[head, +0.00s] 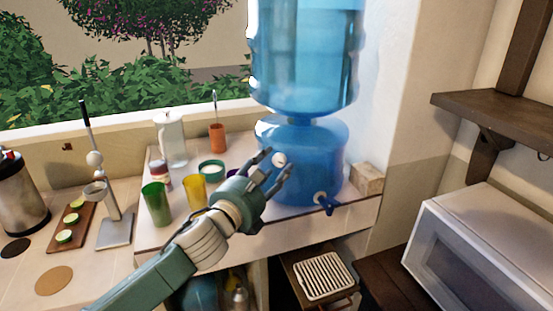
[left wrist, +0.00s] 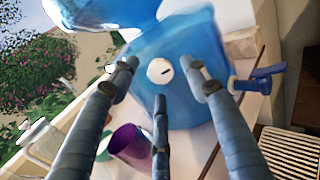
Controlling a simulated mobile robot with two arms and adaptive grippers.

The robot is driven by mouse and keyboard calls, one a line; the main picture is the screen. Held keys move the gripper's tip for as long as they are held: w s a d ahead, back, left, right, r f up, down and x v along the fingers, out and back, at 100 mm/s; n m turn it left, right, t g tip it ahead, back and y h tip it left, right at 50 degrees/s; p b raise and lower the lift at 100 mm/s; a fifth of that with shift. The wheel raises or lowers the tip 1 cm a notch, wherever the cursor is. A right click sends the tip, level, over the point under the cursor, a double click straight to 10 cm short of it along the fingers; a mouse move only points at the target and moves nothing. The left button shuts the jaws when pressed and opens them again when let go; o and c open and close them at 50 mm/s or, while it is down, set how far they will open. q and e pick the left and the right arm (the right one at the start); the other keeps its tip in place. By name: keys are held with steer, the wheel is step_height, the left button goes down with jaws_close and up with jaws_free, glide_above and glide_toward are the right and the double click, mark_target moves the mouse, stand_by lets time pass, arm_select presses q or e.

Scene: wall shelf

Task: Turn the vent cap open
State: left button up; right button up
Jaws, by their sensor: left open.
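The vent cap (head: 279,160) is a small white round knob on the front of the blue lower water tank (head: 325,165). In the left wrist view the vent cap (left wrist: 157,74) shows a short dark slot, tilted slightly from level. My left gripper (head: 276,170) is open, its fingers pointing at the cap. In the left wrist view two fingertips lie left and right of the cap and a third lies below it, with gaps between. I cannot tell how far short of the cap the tips are. My right gripper is not in view.
A blue tap (head: 325,202) sticks out at the tank's lower right. A large blue bottle (head: 306,50) stands on top. Green (head: 157,203) and yellow (head: 194,192) cups stand left of my gripper, with a purple cup (left wrist: 130,144) below it. A wooden block (head: 367,178) is right of the tank.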

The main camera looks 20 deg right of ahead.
mark_target(279, 160)
arm_select(q)
steer(key=shift+x, duration=0.9)
steer(key=shift+w+d, duration=0.25)
steer(key=shift+w, duration=0.05)
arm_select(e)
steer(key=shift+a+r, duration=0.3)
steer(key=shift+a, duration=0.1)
arm_select(q)
steer(key=c, duration=1.1)
steer(key=shift+c, duration=0.2)
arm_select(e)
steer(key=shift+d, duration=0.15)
arm_select(q)
steer(key=shift+r, duration=0.15)
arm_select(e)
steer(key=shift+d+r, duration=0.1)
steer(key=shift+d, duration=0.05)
